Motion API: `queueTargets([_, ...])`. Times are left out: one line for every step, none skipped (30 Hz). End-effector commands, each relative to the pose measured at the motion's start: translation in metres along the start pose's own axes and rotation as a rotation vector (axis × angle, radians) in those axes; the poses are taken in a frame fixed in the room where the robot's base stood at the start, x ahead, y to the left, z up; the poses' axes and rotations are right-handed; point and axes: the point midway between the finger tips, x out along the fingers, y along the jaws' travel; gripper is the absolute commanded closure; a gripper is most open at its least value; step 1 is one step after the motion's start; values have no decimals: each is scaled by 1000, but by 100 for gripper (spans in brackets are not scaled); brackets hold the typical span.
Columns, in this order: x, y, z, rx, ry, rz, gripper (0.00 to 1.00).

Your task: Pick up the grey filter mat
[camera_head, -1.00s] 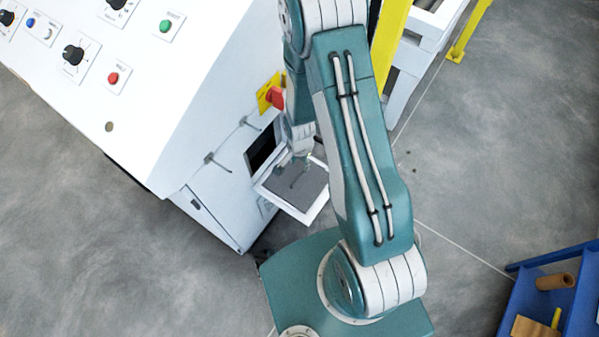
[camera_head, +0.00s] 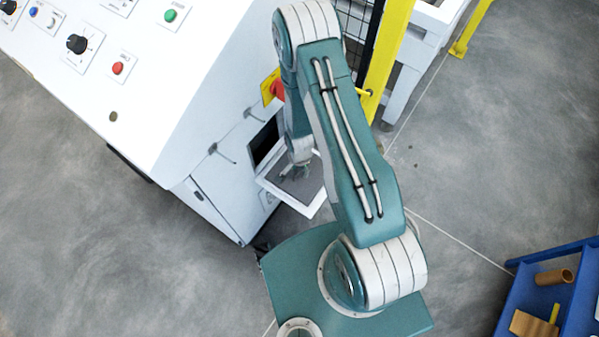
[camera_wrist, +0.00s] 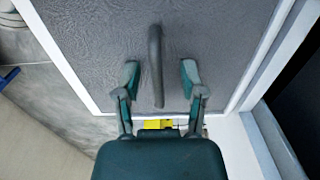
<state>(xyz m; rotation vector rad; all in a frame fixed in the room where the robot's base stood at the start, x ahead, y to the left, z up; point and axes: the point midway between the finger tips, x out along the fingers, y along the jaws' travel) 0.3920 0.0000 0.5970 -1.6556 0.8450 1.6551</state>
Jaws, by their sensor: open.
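The grey filter mat (camera_wrist: 98,42) is a flat, textured dark grey panel inside a white frame. It carries a raised grey bar-shaped handle (camera_wrist: 155,62). In the wrist view my gripper (camera_wrist: 160,75) is open, with one finger on each side of the handle's near part and a gap on both sides. I cannot tell the height of the fingers over the mat. In the head view the mat (camera_head: 300,188) lies in the white frame at the machine's opening, partly hidden by my arm. My gripper (camera_head: 294,174) shows small over it.
The white machine (camera_head: 222,137) stands beside the frame, with a red knob on a yellow plate (camera_head: 272,88) above the opening. A yellow post (camera_head: 388,52) stands behind my arm. A blue shelf (camera_head: 515,287) is at the lower right. Grey floor (camera_head: 480,150) is clear between them.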

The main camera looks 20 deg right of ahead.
Motion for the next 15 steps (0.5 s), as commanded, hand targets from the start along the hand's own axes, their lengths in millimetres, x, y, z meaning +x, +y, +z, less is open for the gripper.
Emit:
queueTargets([0,0,0,0,0,0,47])
queueTargets([0,0,0,0,0,0,47])
queueTargets([0,0,0,0,0,0,47])
queueTargets([0,0,0,0,0,0,52])
queueTargets([0,0,0,0,0,0,65])
queueTargets([0,0,0,0,0,0,83])
queueTargets([0,0,0,0,0,0,96])
queueTargets([0,0,0,0,0,0,100])
queueTargets([0,0,0,0,0,0,100])
queueTargets([0,0,0,0,0,0,100])
queueTargets([0,0,0,0,0,0,100])
queueTargets([0,0,0,0,0,0,100])
queueTargets([0,0,0,0,0,0,100])
queueTargets([0,0,0,0,0,0,100])
queueTargets([0,0,0,0,0,0,100])
